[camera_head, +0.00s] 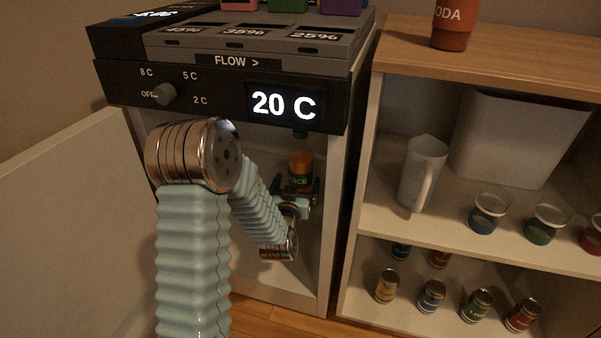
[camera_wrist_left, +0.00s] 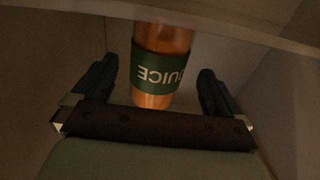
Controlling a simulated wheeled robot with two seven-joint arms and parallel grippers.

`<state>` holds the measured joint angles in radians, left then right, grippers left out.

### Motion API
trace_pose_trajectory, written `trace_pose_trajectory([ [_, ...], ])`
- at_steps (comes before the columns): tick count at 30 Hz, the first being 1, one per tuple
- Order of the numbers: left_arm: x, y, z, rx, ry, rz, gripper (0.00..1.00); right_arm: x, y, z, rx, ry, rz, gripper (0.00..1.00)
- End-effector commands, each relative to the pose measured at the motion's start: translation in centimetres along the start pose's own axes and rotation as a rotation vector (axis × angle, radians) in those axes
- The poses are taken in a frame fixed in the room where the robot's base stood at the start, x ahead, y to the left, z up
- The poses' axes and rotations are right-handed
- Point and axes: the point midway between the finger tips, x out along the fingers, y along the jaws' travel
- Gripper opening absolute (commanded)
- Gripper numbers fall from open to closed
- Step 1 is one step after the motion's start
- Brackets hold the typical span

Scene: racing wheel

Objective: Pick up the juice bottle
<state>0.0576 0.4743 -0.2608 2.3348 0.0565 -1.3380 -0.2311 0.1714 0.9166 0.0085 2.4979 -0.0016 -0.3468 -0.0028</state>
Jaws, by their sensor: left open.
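The juice bottle (camera_head: 301,166) is orange with a dark green label and stands inside the open cabinet under the drink machine. In the left wrist view the juice bottle (camera_wrist_left: 160,80) appears upside down, with its label lettering inverted. My left gripper (camera_head: 297,188) reaches into the cabinet. In the left wrist view its two dark fingers (camera_wrist_left: 158,88) are spread, one on each side of the bottle, with gaps between. It is open; the bottle is between or just beyond the fingers. The bottle's top is partly hidden by the machine front. My right gripper is not in view.
The machine's front panel (camera_head: 215,98) hangs low over the cabinet opening. The open white door (camera_head: 60,215) is at left. The cabinet side wall (camera_head: 345,190) is close on the right. The shelf unit (camera_head: 375,225) beside it holds a pitcher (camera_head: 422,172), cups and several cans.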

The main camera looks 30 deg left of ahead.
Motion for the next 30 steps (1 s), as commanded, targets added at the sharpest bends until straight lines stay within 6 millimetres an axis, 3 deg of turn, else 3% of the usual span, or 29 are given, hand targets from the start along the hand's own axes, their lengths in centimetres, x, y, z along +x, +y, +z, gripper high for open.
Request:
trace_pose_trajectory([
  [5, 1.4, 0.0, -0.1, 0.000, 0.001, -0.001, 1.00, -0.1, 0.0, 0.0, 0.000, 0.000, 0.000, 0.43],
  [13, 5.4, 0.2, -0.1, 0.000, 0.001, -0.001, 1.00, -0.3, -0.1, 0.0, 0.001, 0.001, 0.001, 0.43],
  [22, 6.0, 0.2, -0.1, -0.001, 0.000, 0.000, 1.00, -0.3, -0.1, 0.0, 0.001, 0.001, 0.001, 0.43],
  [30, 6.0, 0.2, -0.1, 0.000, 0.000, 0.000, 0.59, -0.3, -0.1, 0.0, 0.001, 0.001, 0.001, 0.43],
])
